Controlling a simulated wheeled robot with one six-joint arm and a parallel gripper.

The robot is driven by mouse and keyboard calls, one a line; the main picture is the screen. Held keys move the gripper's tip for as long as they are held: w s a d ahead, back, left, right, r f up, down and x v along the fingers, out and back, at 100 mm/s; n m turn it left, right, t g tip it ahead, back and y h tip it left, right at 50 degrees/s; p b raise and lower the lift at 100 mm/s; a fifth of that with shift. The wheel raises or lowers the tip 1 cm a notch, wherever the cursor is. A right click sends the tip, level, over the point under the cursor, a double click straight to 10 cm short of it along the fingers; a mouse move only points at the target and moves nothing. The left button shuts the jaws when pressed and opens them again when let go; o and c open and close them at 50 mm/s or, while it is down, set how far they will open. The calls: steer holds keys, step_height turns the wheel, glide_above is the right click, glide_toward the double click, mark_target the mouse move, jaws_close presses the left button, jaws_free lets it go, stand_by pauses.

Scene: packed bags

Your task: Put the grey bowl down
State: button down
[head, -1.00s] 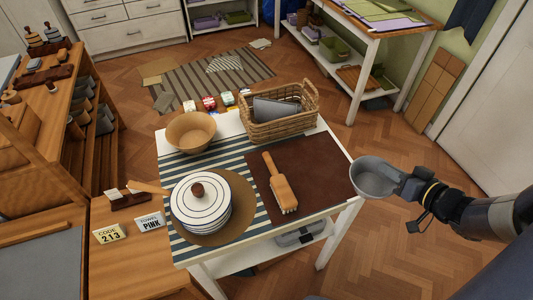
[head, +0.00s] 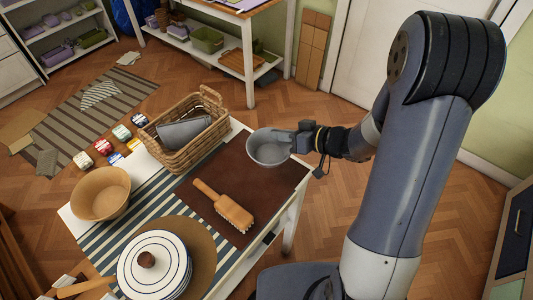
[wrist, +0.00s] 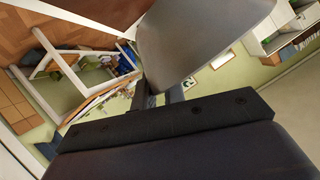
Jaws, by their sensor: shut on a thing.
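The grey bowl (head: 268,150) is upright in my gripper (head: 296,140), which is shut on its right rim. In the head view the bowl appears over the back right part of the dark brown mat (head: 262,192) on the white table. I cannot tell how far it is above the mat. In the wrist view the bowl (wrist: 195,40) fills the top middle, with the jaws at its edge; the fingertips are partly hidden.
A wooden brush (head: 226,207) lies on the mat. A wicker basket (head: 185,135) holding a grey thing stands behind it. A tan bowl (head: 101,193) and a stack of white plates (head: 153,265) are to the left. The mat's right part is bare.

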mark_target(282, 153)
step_height(282, 153, down, 8)
steer(key=shift+f, duration=0.1)
stand_by(0.4)
steer(key=c, duration=1.5)
jaws_free()
steer(key=shift+o, duration=0.2)
steer(key=shift+d, duration=0.1)
steer(key=v, duration=1.2)
steer(key=shift+b, duration=0.3)
